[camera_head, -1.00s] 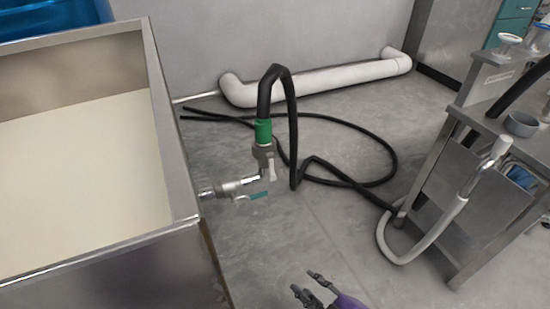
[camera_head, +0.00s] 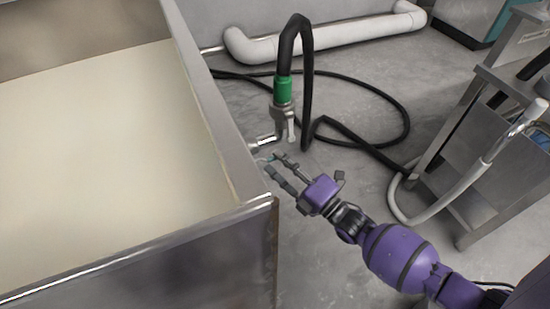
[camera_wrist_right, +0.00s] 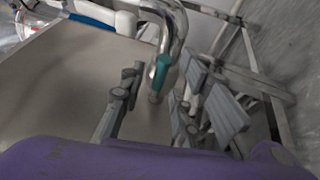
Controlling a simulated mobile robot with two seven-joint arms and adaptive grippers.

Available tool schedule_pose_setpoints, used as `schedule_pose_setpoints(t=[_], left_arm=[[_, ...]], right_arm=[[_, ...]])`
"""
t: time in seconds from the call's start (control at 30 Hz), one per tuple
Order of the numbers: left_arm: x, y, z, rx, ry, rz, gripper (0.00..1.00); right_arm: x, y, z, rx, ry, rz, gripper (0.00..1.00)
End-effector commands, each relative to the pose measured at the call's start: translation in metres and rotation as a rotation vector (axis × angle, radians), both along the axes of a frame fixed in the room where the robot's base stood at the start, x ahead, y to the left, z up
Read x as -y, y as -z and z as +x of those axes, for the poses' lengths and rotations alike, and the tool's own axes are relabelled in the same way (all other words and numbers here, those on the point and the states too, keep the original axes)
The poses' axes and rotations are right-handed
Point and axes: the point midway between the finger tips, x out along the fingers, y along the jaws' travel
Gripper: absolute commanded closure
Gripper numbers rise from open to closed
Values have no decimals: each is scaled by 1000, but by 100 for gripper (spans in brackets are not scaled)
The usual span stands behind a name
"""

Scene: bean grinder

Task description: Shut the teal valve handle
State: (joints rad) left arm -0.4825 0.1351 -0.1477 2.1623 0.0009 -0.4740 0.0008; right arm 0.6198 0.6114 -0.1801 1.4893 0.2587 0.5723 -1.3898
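The teal valve handle (camera_wrist_right: 160,73) shows in the right wrist view, in front of a shiny bent metal pipe (camera_wrist_right: 177,28). In the head view the handle is mostly hidden behind my right gripper's fingertips. The metal valve fitting (camera_head: 284,118) stands beside the steel tank's right wall, below a green hose coupling (camera_head: 282,90). My right gripper (camera_head: 272,161) is open, with its fingertips close to the valve. In the wrist view the handle lies in the gap between the two fingers; I cannot tell whether either touches it. My left gripper is not in view.
The steel tank (camera_head: 222,140) fills the left side, its corner close to my right gripper. A black hose (camera_head: 306,85) rises from the coupling and loops over the floor. A metal stand (camera_head: 445,190) with a grey pipe is at right. A white pipe (camera_head: 330,38) lies by the wall.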

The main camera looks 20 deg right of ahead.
Motion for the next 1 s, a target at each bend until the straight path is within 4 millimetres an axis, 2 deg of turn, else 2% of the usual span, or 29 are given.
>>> schedule_pose_setpoints(t=[0.2, 0.47, 0.7, 1.0], left_arm=[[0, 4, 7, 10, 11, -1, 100], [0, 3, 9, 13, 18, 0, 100], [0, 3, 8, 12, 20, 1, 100], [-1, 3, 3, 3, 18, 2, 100]], right_arm=[[-8, -3, 18, -1, 0, 0, 70], [-8, -4, 19, -1, 0, 0, 70], [-8, -4, 19, -2, 0, 0, 99], [-8, -4, 19, -2, 0, 1, 100]])
